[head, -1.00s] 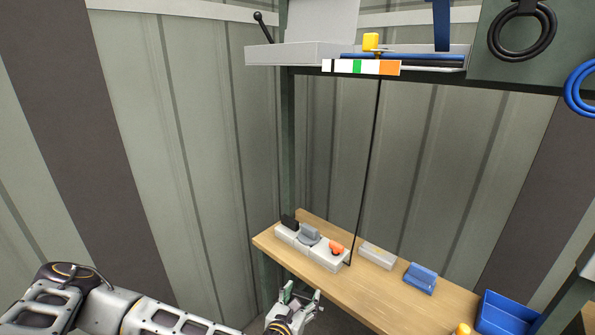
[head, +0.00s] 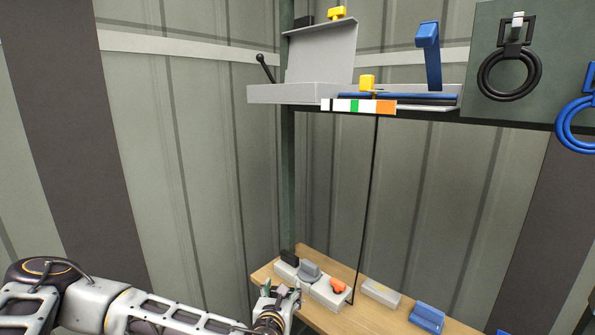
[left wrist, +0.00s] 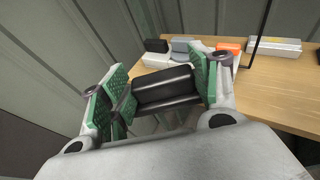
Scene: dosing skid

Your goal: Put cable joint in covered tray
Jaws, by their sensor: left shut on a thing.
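My left gripper (head: 281,291) is in front of the left end of the wooden bench in the head view. In the left wrist view its green-padded fingers (left wrist: 163,92) are shut on a dark, rounded piece, which looks like the cable joint (left wrist: 162,84). I cannot make out this piece in the head view. A grey tray (head: 285,94) stands on the upper shelf, above and apart from the gripper. Its lid (head: 320,55) is raised, with a yellow knob (head: 336,13) at the top edge. The tray's inside is not visible. My right gripper is not in view.
Grey-white blocks (head: 325,293) with black, grey and orange parts stand on the bench (head: 350,318) near my gripper. A pale block (head: 381,292) and a blue holder (head: 427,317) are farther right. A black ring (head: 510,75) hangs at upper right. A thin dark line (head: 369,200) hangs below the shelf.

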